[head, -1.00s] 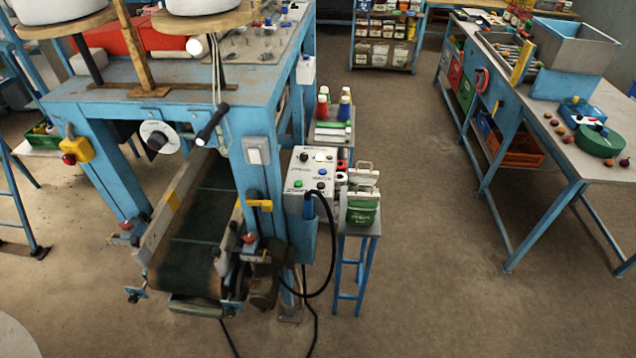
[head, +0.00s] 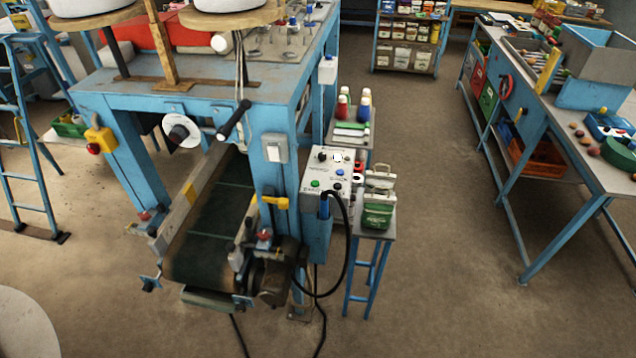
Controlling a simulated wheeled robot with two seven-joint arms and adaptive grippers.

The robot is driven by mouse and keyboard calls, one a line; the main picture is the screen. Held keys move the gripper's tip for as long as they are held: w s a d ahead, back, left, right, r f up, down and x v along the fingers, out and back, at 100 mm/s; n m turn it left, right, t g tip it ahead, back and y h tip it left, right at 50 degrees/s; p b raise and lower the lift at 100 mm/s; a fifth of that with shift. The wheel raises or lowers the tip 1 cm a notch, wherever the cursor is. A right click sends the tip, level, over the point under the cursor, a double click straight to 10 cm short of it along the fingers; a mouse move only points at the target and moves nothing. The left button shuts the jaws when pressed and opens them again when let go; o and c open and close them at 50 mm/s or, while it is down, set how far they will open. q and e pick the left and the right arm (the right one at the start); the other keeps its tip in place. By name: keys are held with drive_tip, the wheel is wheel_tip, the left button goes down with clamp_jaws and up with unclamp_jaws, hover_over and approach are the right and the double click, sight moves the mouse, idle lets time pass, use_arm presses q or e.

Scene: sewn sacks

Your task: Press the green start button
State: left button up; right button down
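The green start button (head: 315,184) is a small round green button at the lower left of a light grey control box (head: 328,179). The box is mounted on the right front leg of a blue sewing machine frame (head: 195,100). Blue, white and black controls sit near it on the same panel. A thick black cable hangs from the box's lower front. Neither of my grippers is in view, and nothing covers the button.
A conveyor belt (head: 212,225) slopes forward under the frame. A small blue stand (head: 371,234) with a green box (head: 378,214) stands right of the control box. A long workbench (head: 575,145) is at right. Open floor (head: 450,270) lies between and in front.

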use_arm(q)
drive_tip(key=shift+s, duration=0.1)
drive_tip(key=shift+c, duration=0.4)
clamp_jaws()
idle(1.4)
